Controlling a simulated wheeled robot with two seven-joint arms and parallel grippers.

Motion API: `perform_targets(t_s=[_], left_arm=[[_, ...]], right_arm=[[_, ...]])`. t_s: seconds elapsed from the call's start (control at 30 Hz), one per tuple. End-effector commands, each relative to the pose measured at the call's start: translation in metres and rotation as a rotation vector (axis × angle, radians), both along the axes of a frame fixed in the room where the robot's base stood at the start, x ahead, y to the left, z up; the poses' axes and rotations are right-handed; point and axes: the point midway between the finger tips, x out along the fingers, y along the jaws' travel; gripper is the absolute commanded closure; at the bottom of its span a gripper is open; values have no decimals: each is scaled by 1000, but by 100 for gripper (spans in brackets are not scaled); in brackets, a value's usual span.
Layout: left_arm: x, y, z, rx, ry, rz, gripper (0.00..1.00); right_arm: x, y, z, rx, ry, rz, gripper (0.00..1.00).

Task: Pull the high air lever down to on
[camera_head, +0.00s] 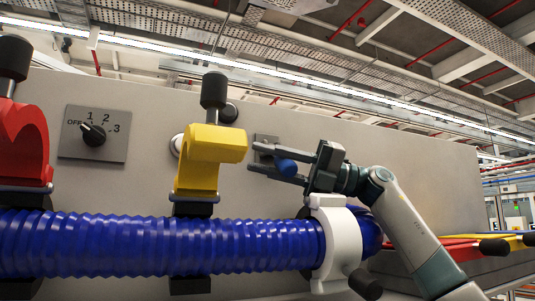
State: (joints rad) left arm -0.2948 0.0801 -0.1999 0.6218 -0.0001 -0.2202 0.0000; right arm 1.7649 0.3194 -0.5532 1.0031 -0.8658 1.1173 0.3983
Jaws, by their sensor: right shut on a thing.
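A blue rounded knob (287,166) sits between the two fingers of my right gripper (260,159), in front of the grey panel. It looks like the handle of the air lever. The right fingers point left and are shut on this knob. A small grey plate (266,140) shows on the panel just behind the fingertips, partly covered by them. The lever's shaft and its marks are hidden behind the gripper, so I cannot tell its exact setting. My left gripper is not in view.
A yellow clamp (207,152) with a black handle stands left of the gripper. A ribbed blue hose (150,244) runs below, ending at a white collar (340,243) beneath my right arm. A dial (93,134) and a red clamp (24,143) are farther left.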

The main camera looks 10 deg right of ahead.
Motion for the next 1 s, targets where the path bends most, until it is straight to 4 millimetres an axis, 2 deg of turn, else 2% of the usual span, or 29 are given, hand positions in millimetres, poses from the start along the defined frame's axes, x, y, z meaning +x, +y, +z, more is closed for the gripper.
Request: perform_targets(t_s=[0.03,0.27,0.3,0.37,0.77,1.0], left_arm=[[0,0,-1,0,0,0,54],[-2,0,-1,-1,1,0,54],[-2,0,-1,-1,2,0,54],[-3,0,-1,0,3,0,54],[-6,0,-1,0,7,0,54],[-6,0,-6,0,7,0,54]], right_arm=[[0,3,-5,-10,-5,5,100],[0,4,-6,-12,-5,4,100],[0,4,-7,-13,-5,4,70],[1,4,-6,-11,-4,3,56],[0,1,-1,-5,-2,0,56],[0,3,11,-6,-2,1,56]])
